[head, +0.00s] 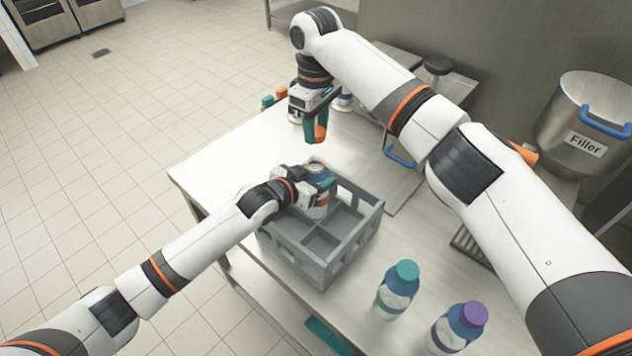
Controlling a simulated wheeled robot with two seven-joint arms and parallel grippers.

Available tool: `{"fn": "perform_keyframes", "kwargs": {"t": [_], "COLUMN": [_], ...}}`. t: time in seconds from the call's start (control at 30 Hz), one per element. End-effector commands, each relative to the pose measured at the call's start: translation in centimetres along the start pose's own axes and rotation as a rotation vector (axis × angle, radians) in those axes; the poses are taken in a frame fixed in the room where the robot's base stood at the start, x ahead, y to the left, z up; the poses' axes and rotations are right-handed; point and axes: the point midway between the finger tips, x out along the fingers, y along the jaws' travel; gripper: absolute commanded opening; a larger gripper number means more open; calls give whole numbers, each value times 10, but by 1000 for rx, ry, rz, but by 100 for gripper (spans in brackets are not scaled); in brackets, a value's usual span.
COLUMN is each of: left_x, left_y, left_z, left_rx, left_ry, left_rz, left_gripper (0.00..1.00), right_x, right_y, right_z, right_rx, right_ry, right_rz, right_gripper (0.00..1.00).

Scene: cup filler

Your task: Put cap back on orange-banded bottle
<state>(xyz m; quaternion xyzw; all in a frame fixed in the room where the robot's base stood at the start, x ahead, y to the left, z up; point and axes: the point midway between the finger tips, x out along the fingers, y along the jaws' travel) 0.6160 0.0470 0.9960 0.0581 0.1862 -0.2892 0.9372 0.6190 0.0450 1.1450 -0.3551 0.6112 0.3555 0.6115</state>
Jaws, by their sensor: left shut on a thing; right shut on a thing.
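The orange-banded bottle (318,172) has a blue shoulder and an uncapped top with an orange ring. It stands upright at the back corner of the grey crate (343,255); its base is hidden, so I cannot tell whether it rests on the crate floor. My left gripper (317,192) is shut around the bottle's body from the left. My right gripper (316,128) points down and is shut on the orange cap (319,135). The cap hangs above the bottle's mouth, apart from it.
A teal-capped bottle (397,292) and a purple-capped bottle (455,330) stand on the table (225,165) in front of the crate. The Filler pot (570,112) is at the right. The crate's front compartments look empty. The table's left side is clear.

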Motion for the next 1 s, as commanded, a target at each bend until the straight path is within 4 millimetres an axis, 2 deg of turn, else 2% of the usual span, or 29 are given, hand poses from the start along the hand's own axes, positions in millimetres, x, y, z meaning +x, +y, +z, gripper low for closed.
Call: {"fn": "perform_keyframes", "kwargs": {"t": [0.33, 0.83, 1.0], "left_x": [0, 0, 0], "left_y": [0, 0, 0], "left_z": [0, -1, -1], "left_rx": [-1, -1, -1], "left_ry": [1, 2, 2], "left_rz": [0, 0, 0], "left_gripper": [20, 20, 20], "right_x": [46, 48, 54], "right_y": [1, 0, 1], "right_z": [-1, -1, -1], "right_rx": [0, 0, 0], "right_ry": [3, 1, 2], "right_rz": [3, 0, 0], "right_gripper": [15, 15, 15]}}
